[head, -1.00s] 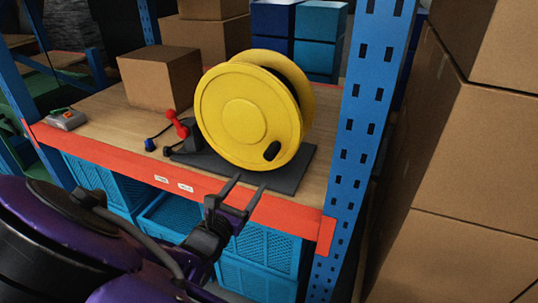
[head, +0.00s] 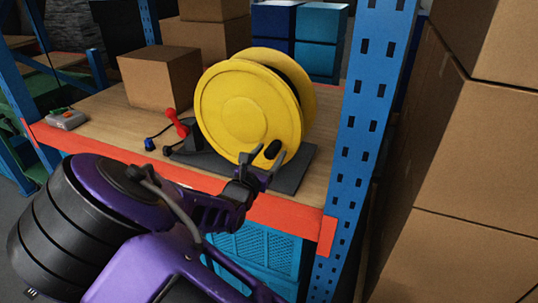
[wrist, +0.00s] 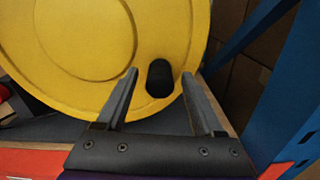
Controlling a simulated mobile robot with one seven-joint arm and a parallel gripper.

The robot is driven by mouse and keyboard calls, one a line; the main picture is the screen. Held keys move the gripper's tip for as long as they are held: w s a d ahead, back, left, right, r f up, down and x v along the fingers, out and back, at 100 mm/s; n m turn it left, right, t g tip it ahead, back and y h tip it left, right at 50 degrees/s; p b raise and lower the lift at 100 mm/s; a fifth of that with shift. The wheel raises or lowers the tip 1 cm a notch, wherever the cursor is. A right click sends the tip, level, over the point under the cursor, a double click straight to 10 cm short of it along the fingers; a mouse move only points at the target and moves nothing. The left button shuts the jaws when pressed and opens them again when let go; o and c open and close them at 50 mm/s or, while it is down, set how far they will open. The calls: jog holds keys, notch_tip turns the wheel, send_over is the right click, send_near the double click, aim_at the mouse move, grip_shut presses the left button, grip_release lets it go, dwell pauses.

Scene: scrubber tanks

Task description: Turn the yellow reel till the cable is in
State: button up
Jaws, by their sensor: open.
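The yellow reel (head: 243,112) stands upright on a dark base plate (head: 296,175) on the wooden shelf. Its black crank knob (head: 272,150) is low on the right of the reel's face, and it also shows in the wrist view (wrist: 160,78). My gripper (head: 263,158) is open, its two fingers pointing at the knob. In the wrist view the fingers (wrist: 162,90) lie on either side of the knob, which is not clamped. A black cable (head: 178,148) lies left of the reel by the red part (head: 177,123), with a blue end (head: 149,144) on the shelf.
An orange shelf beam (head: 285,212) runs along the front edge. A blue post (head: 368,110) stands close right of the reel, with stacked cardboard boxes (head: 470,150) beyond. A cardboard box (head: 160,77) sits behind left. A grey device (head: 66,120) lies far left.

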grip_shut()
dwell(1.3)
